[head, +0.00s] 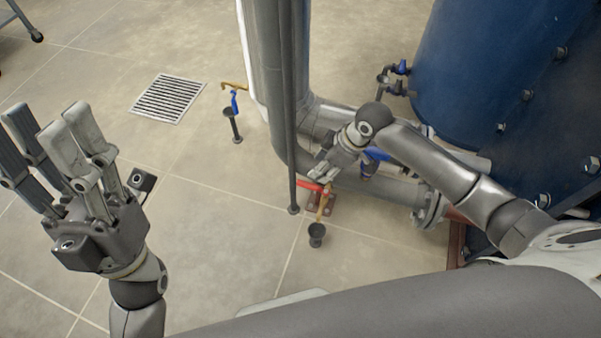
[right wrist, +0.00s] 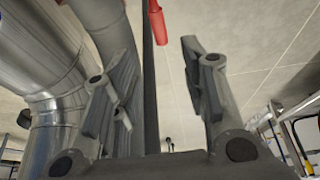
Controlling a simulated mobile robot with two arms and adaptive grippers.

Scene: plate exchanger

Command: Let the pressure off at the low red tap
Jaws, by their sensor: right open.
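The low red tap (head: 310,186) has a red lever handle on a brass body near the floor, beside the vertical grey pipe. In the right wrist view its red handle (right wrist: 159,24) shows at the top, beyond and between my open fingers. My right gripper (head: 323,174) reaches down from the right and is at the tap, close above the handle; contact cannot be told. It is open and also shows in the right wrist view (right wrist: 160,95). My left gripper (head: 62,135) is raised at the left with its fingers spread, open and empty, far from the tap.
A black drain cup (head: 316,234) stands below the tap. Large grey pipes (head: 270,80) and a thin dark post (head: 290,130) stand close by. A blue-handled tap (head: 234,100), a floor grate (head: 168,98) and a blue vessel (head: 480,60) surround. The floor at front left is clear.

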